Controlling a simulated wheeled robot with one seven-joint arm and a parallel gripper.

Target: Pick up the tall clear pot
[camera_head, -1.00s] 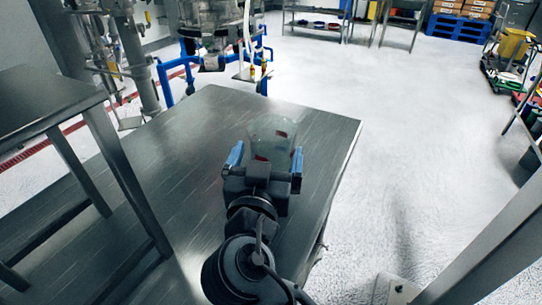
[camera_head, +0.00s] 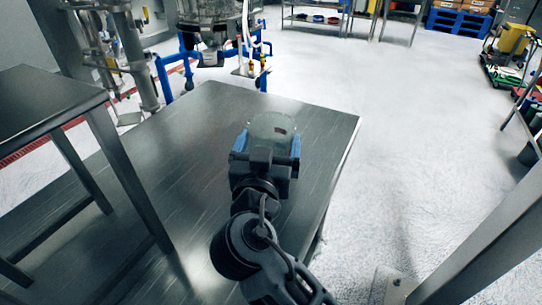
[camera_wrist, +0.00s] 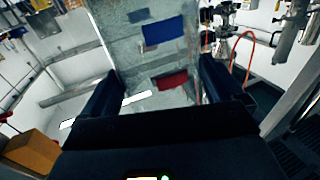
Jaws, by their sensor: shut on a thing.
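The tall clear pot (camera_head: 272,128) is see-through with a faint greenish-grey tint. In the head view it is beyond and between the blue-tipped fingers of my gripper (camera_head: 266,146), above the steel table. In the wrist view the pot (camera_wrist: 155,55) stands between my dark fingers (camera_wrist: 160,88), with a blue patch and a red patch showing on or through its wall. My gripper is shut on the pot from its near side. The pot's lower part is hidden by my gripper in the head view, so I cannot tell how far its base is above the table.
The steel table (camera_head: 170,180) is otherwise bare, with free room to the left. A higher steel table (camera_head: 40,105) stands at left. Machinery with blue pipes (camera_head: 215,45) is beyond the far edge. Open floor (camera_head: 400,130) lies at right, with a steel post (camera_head: 480,250) near front right.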

